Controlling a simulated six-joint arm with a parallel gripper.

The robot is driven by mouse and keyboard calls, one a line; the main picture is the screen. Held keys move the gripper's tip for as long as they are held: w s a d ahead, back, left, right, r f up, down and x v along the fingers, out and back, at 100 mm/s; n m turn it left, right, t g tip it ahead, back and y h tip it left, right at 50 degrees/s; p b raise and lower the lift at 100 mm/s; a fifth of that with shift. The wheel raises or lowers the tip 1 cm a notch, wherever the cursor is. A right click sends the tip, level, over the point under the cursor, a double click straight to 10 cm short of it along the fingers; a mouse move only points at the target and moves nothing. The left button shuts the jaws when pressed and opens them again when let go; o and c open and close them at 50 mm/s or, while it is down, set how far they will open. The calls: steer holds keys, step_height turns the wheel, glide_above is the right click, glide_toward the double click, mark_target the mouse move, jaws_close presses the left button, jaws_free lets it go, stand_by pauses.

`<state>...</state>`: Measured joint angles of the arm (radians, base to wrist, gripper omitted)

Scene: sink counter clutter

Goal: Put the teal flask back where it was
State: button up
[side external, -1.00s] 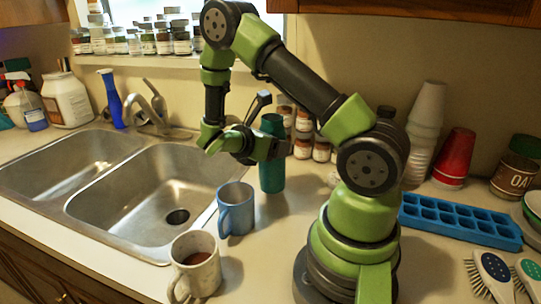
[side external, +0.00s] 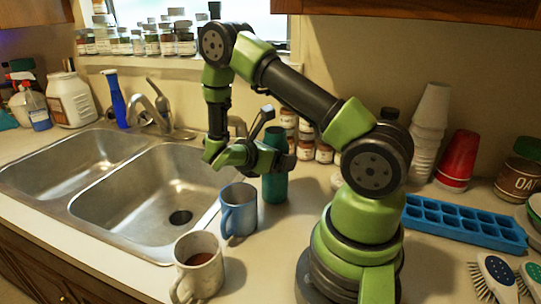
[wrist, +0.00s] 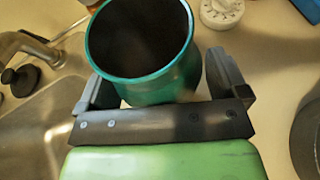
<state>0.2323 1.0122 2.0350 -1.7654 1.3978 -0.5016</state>
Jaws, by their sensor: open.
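The teal flask (side external: 275,186) stands upright on the counter, behind and to the right of the blue mug. My gripper (side external: 284,160) is at the flask's upper body and hides part of it in the side view. In the wrist view, the flask (wrist: 183,82) has an open, dark mouth and sits between the two fingers of my gripper (wrist: 165,82). The fingers are open, one on each side of the flask. The flask's base is hidden in the wrist view.
The blue mug (side external: 239,212) and a speckled mug (side external: 199,270) stand near the sink (side external: 140,190). Small jars (side external: 324,153) stand behind the flask. A white timer-like dial (wrist: 221,12) is close by. A blue ice tray (side external: 465,222) lies to the right.

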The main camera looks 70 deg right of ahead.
steer(key=v, duration=1.2)
steer(key=s+a+r+m+t+y, duration=0.5)
steer(key=a+r+m+t+y, duration=0.1)
steer(key=r+m+y, duration=0.1)
steer(key=s+a+r+m+t+y, duration=0.5)
steer(key=a+r+m+t+y, duration=0.1)
steer(key=r+m, duration=0.3)
steer(key=shift+s+a+m+y, duration=0.4)
steer(key=shift+a+m+y, duration=0.1)
steer(key=shift+m+y, duration=0.25)
steer(key=shift+r, duration=0.15)
